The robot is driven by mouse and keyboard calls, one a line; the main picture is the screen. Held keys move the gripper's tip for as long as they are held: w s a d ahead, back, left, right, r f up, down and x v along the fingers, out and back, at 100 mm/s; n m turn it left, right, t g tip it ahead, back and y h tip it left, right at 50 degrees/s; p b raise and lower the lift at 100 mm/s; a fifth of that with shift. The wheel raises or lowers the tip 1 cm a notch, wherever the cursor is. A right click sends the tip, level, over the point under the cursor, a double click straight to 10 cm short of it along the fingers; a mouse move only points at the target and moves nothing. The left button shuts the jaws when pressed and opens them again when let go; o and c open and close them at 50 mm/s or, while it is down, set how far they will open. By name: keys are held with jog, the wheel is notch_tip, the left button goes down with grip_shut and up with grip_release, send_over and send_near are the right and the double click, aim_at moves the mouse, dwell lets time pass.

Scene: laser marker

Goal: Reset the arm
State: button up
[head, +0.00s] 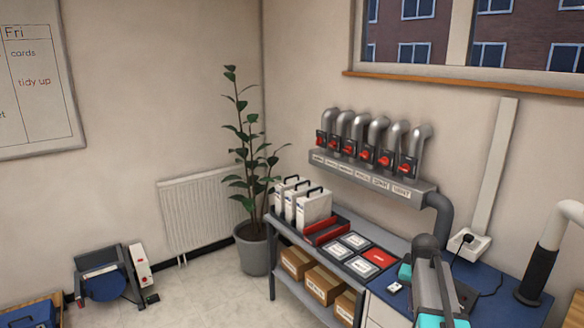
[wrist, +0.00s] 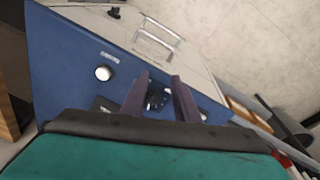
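My gripper (wrist: 160,84) shows in the wrist view as two dark fingers with a gap between them. It is open. Small dark shapes show in the gap, and I cannot tell what they are; nothing is clearly gripped. The fingers point over a blue worktop (wrist: 72,70) towards a pale panel with a metal handle (wrist: 158,38). In the head view my grey and teal arm stands at the lower right over the blue bench (head: 478,262); the fingertips cannot be made out there.
A round white button (wrist: 103,73) sits on the blue surface. Extraction pipes with red switches (head: 366,152) hang above.

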jog(key=s+a+f+n+y, duration=0.1)
jog(key=s+a+f+n, duration=0.1)
jog(key=s+a+f, duration=0.5)
jog(key=s+a+f+n, duration=0.2)
jog(key=a+f, duration=0.3)
jog(key=a, duration=0.4)
jog(key=s+a+f+n+y, duration=0.1)
jog(key=s+a+f+n, duration=0.2)
jog(key=s+a+f, duration=0.35)
jog(key=s+a+f+g, duration=0.1)
jog(key=s+f+g, duration=0.2)
jog(key=s+f, duration=0.7)
jog(key=s+f+g+b, duration=0.1)
jog(key=s+f+g, duration=0.2)
jog(key=s+f, duration=0.7)
jog(key=s, duration=0.4)
jog(key=shift+s+a+g, duration=0.25)
jog(key=shift+a+g, duration=0.05)
jog(key=shift+a, duration=0.05)
jog(key=shift+r, duration=0.1)
